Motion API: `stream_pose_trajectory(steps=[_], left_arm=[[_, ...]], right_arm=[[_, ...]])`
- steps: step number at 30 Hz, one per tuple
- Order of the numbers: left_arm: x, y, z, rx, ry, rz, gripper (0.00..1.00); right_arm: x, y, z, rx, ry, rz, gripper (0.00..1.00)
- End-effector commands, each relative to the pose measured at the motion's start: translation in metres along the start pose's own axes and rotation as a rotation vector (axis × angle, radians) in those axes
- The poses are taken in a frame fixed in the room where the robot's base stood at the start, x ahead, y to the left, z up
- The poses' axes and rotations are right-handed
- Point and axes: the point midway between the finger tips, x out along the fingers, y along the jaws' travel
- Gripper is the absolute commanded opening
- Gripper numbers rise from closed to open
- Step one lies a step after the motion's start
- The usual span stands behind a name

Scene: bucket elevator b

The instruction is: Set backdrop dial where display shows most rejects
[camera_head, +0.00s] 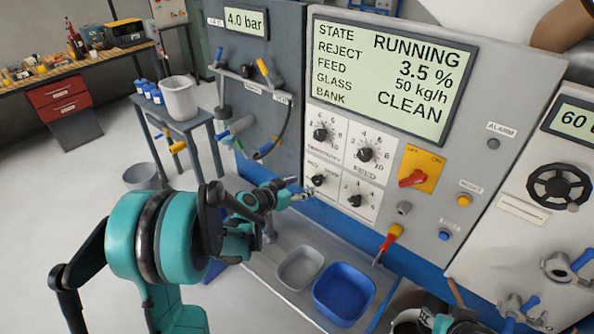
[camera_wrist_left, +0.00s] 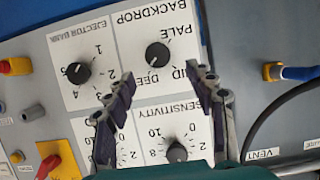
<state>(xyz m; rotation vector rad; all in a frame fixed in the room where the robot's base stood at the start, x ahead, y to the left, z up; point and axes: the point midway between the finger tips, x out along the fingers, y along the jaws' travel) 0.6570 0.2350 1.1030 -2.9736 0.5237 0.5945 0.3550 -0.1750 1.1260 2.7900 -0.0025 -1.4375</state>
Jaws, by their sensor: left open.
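The backdrop dial (camera_head: 318,180) is a black knob on a white plate at the lower left of a group of dials on the grey panel. In the left wrist view the backdrop dial (camera_wrist_left: 157,55) appears upside down, with pale, mid and deep marks; its exact pointing is unclear. My left gripper (camera_head: 304,193) is open just in front of it; its fingertips (camera_wrist_left: 161,76) stand apart on either side, with no clear contact. The display (camera_head: 390,75) reads running, reject 3.5 %, feed 50 kg/h, clean. My right gripper (camera_head: 445,322) shows only partly at the bottom edge.
The sensitivity dial (camera_head: 320,133), feed dial (camera_head: 365,154) and ejector bank dial (camera_head: 355,200) sit close by. A red switch (camera_head: 412,178) on a yellow plate is to the right. Grey (camera_head: 300,268) and blue (camera_head: 344,293) bins stand below.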

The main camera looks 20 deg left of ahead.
Motion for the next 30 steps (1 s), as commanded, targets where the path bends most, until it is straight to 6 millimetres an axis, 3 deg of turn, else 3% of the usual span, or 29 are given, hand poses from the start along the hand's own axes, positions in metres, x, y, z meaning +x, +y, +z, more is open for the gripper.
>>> stream_pose_trajectory(steps=[15, 26, 30], left_arm=[[0.071, 0.0, 0.001, 0.001, 0.001, 0.001, 0.55], [0.077, 0.0, 0.0, 0.0, 0.001, 0.0, 0.55], [0.077, 0.0, 0.0, 0.0, 0.001, 0.0, 0.18]], right_arm=[[0.008, 0.0, 0.006, 0.0, 0.0, 0.0, 0.36], [0.008, 0.0, 0.006, 0.0, 0.0, 0.0, 0.36], [0.008, 0.0, 0.006, 0.0, 0.0, 0.0, 0.36]])
